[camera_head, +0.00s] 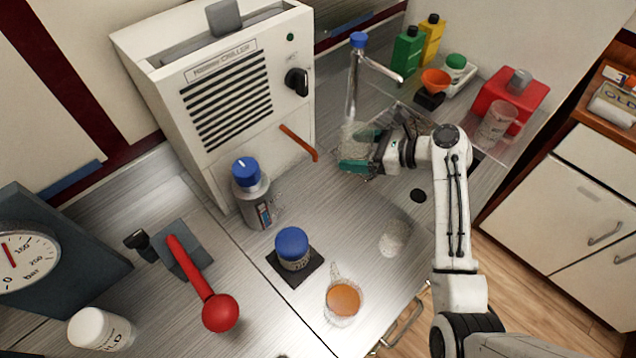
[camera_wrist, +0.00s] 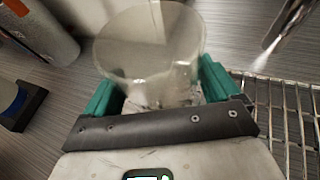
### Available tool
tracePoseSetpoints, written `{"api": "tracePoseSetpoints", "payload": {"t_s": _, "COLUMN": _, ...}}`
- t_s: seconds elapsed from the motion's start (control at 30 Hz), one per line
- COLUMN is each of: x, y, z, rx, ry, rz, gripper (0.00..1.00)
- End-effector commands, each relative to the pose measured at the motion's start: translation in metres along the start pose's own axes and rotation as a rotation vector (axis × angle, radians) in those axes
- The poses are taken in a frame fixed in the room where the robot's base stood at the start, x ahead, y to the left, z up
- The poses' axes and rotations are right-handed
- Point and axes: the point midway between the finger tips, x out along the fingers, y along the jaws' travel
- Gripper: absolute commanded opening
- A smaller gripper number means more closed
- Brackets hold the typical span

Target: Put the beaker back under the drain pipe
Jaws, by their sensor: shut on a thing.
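My gripper (camera_head: 358,158) is shut on a clear glass beaker (camera_wrist: 150,45), which stands between the green fingers in the wrist view. In the head view the beaker (camera_head: 354,134) is faint and partly covered by the gripper. I cannot tell whether its base touches the worktop. The orange-brown drain pipe (camera_head: 300,143) sticks out of the front of the white chiller (camera_head: 228,90), to the left of my gripper and apart from the beaker.
A grey blue-capped bottle (camera_head: 252,200) and a blue-lidded jar (camera_head: 293,250) stand left of the clear worktop patch below the pipe. A beaker of orange liquid (camera_head: 343,301) and an empty glass (camera_head: 394,238) stand nearer. A metal faucet (camera_head: 352,85) and wire rack (camera_wrist: 285,105) are close to my gripper.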

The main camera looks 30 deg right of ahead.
Motion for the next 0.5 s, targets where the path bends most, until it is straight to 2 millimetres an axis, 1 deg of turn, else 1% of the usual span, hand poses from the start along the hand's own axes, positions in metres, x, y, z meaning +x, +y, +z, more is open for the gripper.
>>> {"api": "tracePoseSetpoints", "payload": {"t_s": 0.03, "x": 0.003, "y": 0.013, "z": 0.004, "rx": 0.001, "ry": 0.001, "rz": 0.002, "gripper": 0.47}}
{"api": "tracePoseSetpoints", "payload": {"t_s": 0.2, "x": 0.017, "y": 0.049, "z": 0.010, "rx": 0.001, "ry": 0.000, "rz": 0.003, "gripper": 0.47}}
{"api": "tracePoseSetpoints", "payload": {"t_s": 0.3, "x": 0.023, "y": 0.064, "z": 0.011, "rx": 0.000, "ry": 0.000, "rz": 0.000, "gripper": 0.47}}
{"api": "tracePoseSetpoints", "payload": {"t_s": 0.5, "x": 0.029, "y": 0.076, "z": 0.013, "rx": 0.001, "ry": -0.001, "rz": -0.001, "gripper": 0.47}}
